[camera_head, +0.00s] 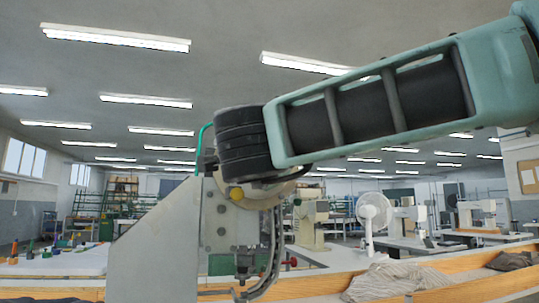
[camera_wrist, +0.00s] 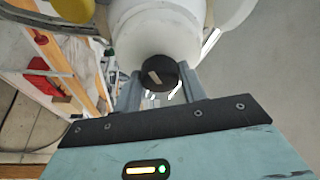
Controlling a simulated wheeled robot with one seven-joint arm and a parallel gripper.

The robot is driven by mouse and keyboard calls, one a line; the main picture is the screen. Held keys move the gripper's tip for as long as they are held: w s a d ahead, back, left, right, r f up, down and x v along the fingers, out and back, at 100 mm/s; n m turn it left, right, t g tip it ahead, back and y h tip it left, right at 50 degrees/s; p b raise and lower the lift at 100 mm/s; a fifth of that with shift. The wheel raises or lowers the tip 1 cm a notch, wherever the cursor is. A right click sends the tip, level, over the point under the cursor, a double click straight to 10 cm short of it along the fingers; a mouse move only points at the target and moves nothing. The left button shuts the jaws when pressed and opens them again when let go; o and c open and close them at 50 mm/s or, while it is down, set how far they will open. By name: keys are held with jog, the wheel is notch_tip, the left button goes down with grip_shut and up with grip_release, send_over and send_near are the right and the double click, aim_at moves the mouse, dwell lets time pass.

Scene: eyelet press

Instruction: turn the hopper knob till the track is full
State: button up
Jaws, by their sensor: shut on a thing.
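The eyelet press (camera_head: 160,245) stands in the middle of the head view, a pale grey body with a curved track (camera_head: 274,250) running down its right side. How full the track is cannot be made out. The hopper (camera_head: 262,200) is mostly behind my wrist there. In the wrist view the white, rounded hopper (camera_wrist: 150,32) fills the top centre. Its black knob (camera_wrist: 161,73), with a pale mark across its face, sits between the two grey fingers of my gripper (camera_wrist: 160,86). My gripper is shut on the knob. In the head view my arm hides the knob and fingers.
A yellow round part (camera_wrist: 75,8) of the press is close at the upper left of the wrist view. Beside the press, a grey cloth bundle (camera_head: 385,282) lies by the wooden bench edge (camera_head: 440,278). A white fan (camera_head: 374,215) and sewing machines stand farther back.

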dwell(0.3)
jog(key=o, duration=1)
jog(key=s, duration=0.5)
jog(key=s+a+f+b, duration=0.1)
jog(key=s, duration=0.5)
jog(key=s+f, duration=0.1)
jog(key=s, duration=0.5)
jog(key=shift+s+a+f, duration=0.1)
jog(key=shift+a+f, duration=0.15)
jog(key=shift+a, duration=0.05)
